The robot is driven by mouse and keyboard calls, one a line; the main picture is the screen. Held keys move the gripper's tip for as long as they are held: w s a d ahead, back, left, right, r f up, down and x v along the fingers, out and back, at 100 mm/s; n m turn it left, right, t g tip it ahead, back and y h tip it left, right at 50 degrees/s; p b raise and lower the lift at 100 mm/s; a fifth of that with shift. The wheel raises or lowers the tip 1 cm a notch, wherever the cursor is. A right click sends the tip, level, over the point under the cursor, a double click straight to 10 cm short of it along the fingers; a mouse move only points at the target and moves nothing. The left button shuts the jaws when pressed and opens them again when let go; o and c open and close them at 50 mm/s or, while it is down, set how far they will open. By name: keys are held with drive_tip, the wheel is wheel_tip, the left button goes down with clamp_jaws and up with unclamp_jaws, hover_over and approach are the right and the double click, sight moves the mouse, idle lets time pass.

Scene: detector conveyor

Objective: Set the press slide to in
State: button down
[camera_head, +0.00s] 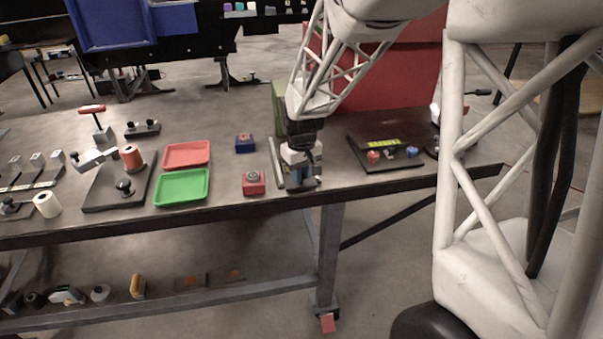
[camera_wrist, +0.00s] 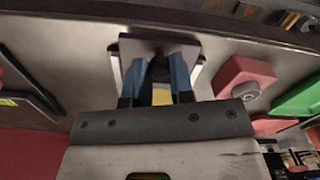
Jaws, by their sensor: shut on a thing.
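The press slide (camera_wrist: 137,46) shows in the wrist view as a grey plate with light side rails and a dark knob (camera_wrist: 158,68). In the head view a light rail of it (camera_head: 276,163) stands out left of my gripper, near the table's front edge. My gripper (camera_head: 300,180) is down at the slide and covers most of it there. In the wrist view my gripper's blue fingers (camera_wrist: 157,76) stand on both sides of the dark knob and are shut on it. A yellow patch shows between the fingers below the knob. How far the slide stands in or out is unclear.
A red block with a round button (camera_head: 253,184) sits close left of the slide. A blue block (camera_head: 244,144), a green tray (camera_head: 181,188) and a red tray (camera_head: 187,154) lie further left. A dark panel with knobs (camera_head: 370,140) and a large red box (camera_head: 400,75) stand right and behind.

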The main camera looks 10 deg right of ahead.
drive_tip(key=w, duration=1.3)
drive_tip(key=shift+w, duration=0.15)
drive_tip(key=c, duration=1)
unclamp_jaws()
drive_tip(key=shift+r, duration=0.2)
drive_tip(key=shift+r, duration=3.75)
